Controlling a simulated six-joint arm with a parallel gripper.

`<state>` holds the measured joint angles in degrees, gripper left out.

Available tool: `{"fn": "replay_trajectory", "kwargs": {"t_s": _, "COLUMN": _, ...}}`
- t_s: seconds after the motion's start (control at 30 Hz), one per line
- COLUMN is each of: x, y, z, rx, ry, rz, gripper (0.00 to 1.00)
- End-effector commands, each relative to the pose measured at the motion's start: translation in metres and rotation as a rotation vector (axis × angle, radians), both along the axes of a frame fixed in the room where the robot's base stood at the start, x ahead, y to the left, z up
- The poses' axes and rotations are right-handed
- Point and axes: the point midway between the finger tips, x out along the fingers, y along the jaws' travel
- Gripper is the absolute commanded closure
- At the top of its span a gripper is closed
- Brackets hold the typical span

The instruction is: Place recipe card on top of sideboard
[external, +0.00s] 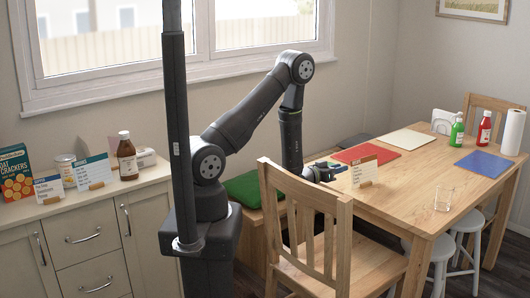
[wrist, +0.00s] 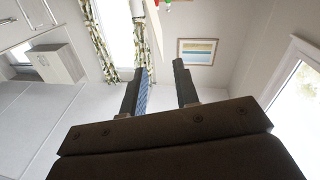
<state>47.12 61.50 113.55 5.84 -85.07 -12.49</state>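Two similar cards, one on the left (external: 48,188) and one on the right (external: 93,171), stand on the sideboard (external: 82,200) at the left. My gripper (external: 325,171) is low over the table's left end, just left of the table card and apart from it. In the wrist view my gripper (wrist: 160,88) has its fingers spread, with nothing visible held between them. The table card is not discernible in the wrist view.
A wooden chair (external: 305,225) stands before the table. Placemats, a glass (external: 444,198), sauce bottles and a paper roll (external: 513,131) occupy the table.

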Motion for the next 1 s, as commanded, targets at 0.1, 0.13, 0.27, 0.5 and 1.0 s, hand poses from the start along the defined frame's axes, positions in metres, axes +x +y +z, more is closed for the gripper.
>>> {"fn": "replay_trajectory", "kwargs": {"t_s": 0.1, "x": 0.011, "y": -0.014, "z": 0.001, "rx": -0.003, "ry": -0.002, "rz": 0.0, "gripper": 0.72}}
{"fn": "replay_trajectory", "kwargs": {"t_s": 0.13, "x": 0.014, "y": -0.019, "z": 0.001, "rx": -0.003, "ry": -0.002, "rz": 0.0, "gripper": 0.72}}
{"fn": "replay_trajectory", "kwargs": {"t_s": 0.27, "x": 0.028, "y": -0.037, "z": 0.001, "rx": -0.003, "ry": -0.001, "rz": 0.0, "gripper": 0.72}}
{"fn": "replay_trajectory", "kwargs": {"t_s": 0.5, "x": 0.041, "y": -0.053, "z": 0.001, "rx": -0.001, "ry": 0.0, "rz": 0.0, "gripper": 0.72}}
{"fn": "replay_trajectory", "kwargs": {"t_s": 1.0, "x": 0.072, "y": -0.092, "z": 0.005, "rx": 0.0, "ry": 0.0, "rz": 0.0, "gripper": 0.72}}
